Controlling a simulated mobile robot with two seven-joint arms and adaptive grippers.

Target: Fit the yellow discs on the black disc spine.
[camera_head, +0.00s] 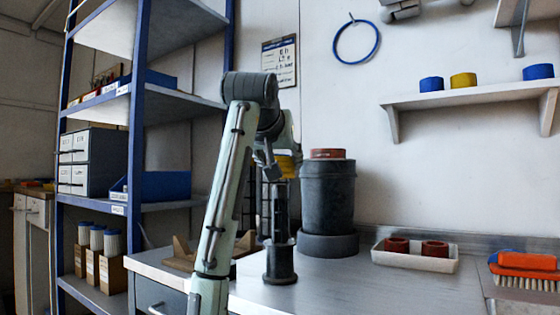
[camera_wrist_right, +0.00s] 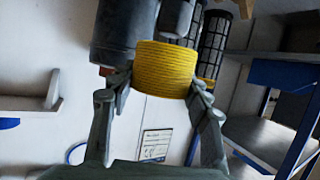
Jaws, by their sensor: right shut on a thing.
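My right gripper (camera_head: 284,168) is shut on a ribbed yellow disc (camera_head: 289,166). In the right wrist view the disc (camera_wrist_right: 165,68) sits between the two fingertips (camera_wrist_right: 160,86). An upright black post on a flanged base, likely the disc spine (camera_head: 280,262), stands on the bench below the gripper. The disc appears above the post in the head view; I cannot tell whether it is lined up with it or touching. A dark rounded end (camera_wrist_right: 176,18) shows just beyond the disc in the wrist view. My left gripper is not in view.
A dark drum (camera_head: 328,195) with a red lid stands close behind the post. A white tray (camera_head: 415,260) with red rings and an orange brush (camera_head: 525,262) lie right. Another yellow piece (camera_head: 463,80) sits between blue ones on the wall shelf. A blue-framed rack (camera_head: 135,150) stands left.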

